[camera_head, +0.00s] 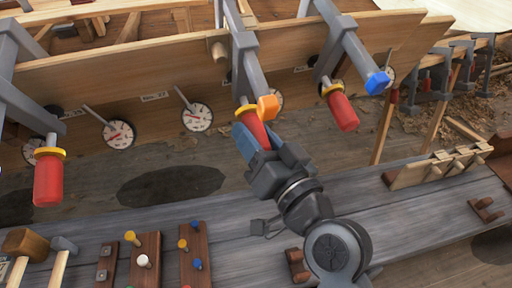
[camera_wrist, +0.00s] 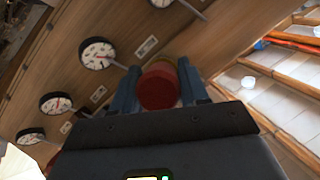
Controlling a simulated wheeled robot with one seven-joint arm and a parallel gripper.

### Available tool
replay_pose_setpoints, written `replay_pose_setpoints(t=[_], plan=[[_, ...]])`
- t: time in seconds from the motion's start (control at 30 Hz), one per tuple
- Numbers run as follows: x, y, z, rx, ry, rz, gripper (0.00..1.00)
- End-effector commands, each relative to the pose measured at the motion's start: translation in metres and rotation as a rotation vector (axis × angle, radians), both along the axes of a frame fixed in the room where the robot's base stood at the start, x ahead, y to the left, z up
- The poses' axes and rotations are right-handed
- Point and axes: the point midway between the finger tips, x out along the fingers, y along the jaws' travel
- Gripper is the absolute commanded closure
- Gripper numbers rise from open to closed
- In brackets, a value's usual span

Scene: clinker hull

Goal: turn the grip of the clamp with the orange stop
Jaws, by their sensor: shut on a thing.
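The clamp with the orange stop (camera_head: 267,107) hangs on the hull planking (camera_head: 140,62) in the middle of the head view. Its red grip (camera_head: 254,125) sits below a yellow collar. My gripper (camera_head: 256,139) reaches up from below, its blue fingers on either side of the grip. In the wrist view the round end of the red grip (camera_wrist: 159,86) shows between the two fingers (camera_wrist: 160,92), which are shut on it. The lower part of the grip is hidden by my gripper in the head view.
A clamp with a blue stop (camera_head: 377,82) and red grip is to the right; another red-gripped clamp (camera_head: 48,178) is at far left. Dial gauges (camera_head: 197,117) hang along the planking. Mallets (camera_head: 25,243) and peg boards (camera_head: 145,262) lie on the bench at lower left.

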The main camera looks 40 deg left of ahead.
Motion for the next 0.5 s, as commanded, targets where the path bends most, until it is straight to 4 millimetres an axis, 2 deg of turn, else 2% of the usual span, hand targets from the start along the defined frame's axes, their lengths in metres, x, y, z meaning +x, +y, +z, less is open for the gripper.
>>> replay_pose_setpoints(t=[0.03,0.5], plan=[[0.0014,-0.0008,-0.0042,0.021,0.027,0.011,0.87],[0.0007,-0.0005,-0.0007,0.142,0.208,0.096,0.87]])
